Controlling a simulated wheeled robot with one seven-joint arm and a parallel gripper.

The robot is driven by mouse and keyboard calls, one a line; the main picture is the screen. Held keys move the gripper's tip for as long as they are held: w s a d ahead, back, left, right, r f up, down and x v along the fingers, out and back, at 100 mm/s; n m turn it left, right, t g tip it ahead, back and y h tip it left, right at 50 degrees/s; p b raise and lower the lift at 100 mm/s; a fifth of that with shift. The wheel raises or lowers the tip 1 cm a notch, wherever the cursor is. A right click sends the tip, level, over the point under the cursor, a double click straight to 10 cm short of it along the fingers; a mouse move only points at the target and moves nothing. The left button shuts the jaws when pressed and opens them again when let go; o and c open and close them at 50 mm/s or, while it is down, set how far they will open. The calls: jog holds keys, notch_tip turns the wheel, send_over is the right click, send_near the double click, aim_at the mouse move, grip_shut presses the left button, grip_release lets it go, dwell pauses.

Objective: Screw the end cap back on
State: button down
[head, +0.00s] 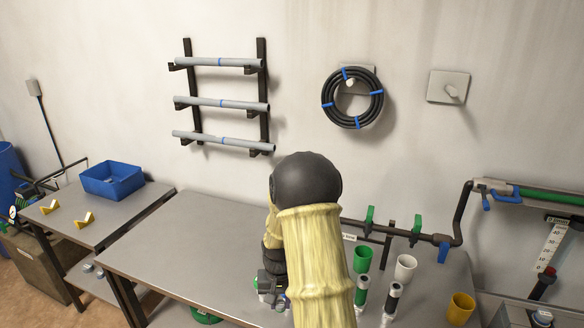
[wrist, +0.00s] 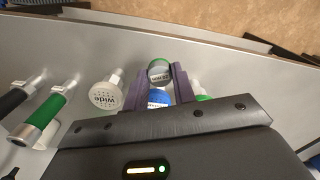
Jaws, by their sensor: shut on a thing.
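In the wrist view, my gripper (wrist: 158,69) has its two purple fingers on either side of a round green-rimmed piece (wrist: 160,73) with a small label. I cannot tell for certain whether this is the end cap. A blue part (wrist: 158,97) shows just below it between the fingers. A white round piece marked "wide" (wrist: 103,95) stands to the left of the fingers. In the head view, my arm hides most of the gripper, and small dark, green and blue parts (head: 268,288) show beside it at the bench. The thread is not visible.
Green (head: 363,259), white (head: 405,267) and yellow (head: 461,308) cups stand on the bench (head: 165,240) right of my arm, near upright tubes (head: 391,300). Behind them runs a dark pipe (head: 455,226) with green valves. The bench's left part is clear. A blue bin (head: 112,181) stands on another table.

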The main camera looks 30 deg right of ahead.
jog(key=shift+s+a+f, duration=0.15)
jog(key=shift+a+f, duration=0.2)
jog(key=w+a+f+n, duration=0.2)
jog(key=a+f+n, duration=0.4)
jog(key=a+f, duration=0.6)
jog(key=shift+a+f, duration=0.4)
jog(key=shift+f, duration=0.05)
jog(key=shift+w, duration=0.1)
